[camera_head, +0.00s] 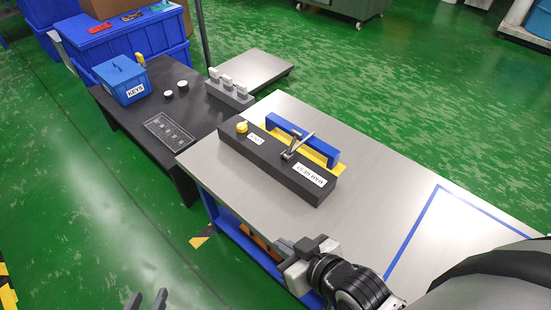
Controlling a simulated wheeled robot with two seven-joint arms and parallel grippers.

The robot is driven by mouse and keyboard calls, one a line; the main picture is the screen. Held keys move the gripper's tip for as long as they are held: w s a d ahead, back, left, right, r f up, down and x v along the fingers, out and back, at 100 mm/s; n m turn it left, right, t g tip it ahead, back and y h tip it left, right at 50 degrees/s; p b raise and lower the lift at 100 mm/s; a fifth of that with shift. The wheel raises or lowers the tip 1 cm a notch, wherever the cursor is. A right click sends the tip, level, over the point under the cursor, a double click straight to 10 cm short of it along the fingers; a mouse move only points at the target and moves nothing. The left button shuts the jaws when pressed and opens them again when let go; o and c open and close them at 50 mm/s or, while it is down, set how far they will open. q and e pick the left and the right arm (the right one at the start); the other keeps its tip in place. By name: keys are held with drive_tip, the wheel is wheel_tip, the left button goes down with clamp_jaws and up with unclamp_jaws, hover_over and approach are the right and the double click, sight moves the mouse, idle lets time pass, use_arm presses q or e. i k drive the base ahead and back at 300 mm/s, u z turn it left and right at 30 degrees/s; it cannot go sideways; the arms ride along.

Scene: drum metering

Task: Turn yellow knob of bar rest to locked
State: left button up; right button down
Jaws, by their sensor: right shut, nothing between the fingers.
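The bar rest (275,165) is a long black block on the steel-topped table, with a white label reading "BAR REST" near its front right end. Its yellow knob (241,128) sits on top near the far left end, beside a smaller white label too small to read surely. The knob's setting cannot be made out. My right gripper (282,247) is shut and empty near the table's front edge, in front of the bar rest and apart from it. My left gripper (147,300) shows only its dark fingertips at the bottom edge, spread apart and empty.
A blue bar-shaped piece (302,139) on a yellow base and a grey metal T-shaped piece (297,146) are at the bar rest's back side. A dark side table (150,105) holds a blue "KEYS" box (122,80). The steel table (375,190) is clear to the right, with blue tape (412,232).

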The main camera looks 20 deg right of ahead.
sight(242, 127)
drive_tip(key=k, duration=0.55)
drive_tip(key=u, duration=0.5)
drive_tip(key=i, duration=1.5)
drive_tip(key=z, duration=0.7)
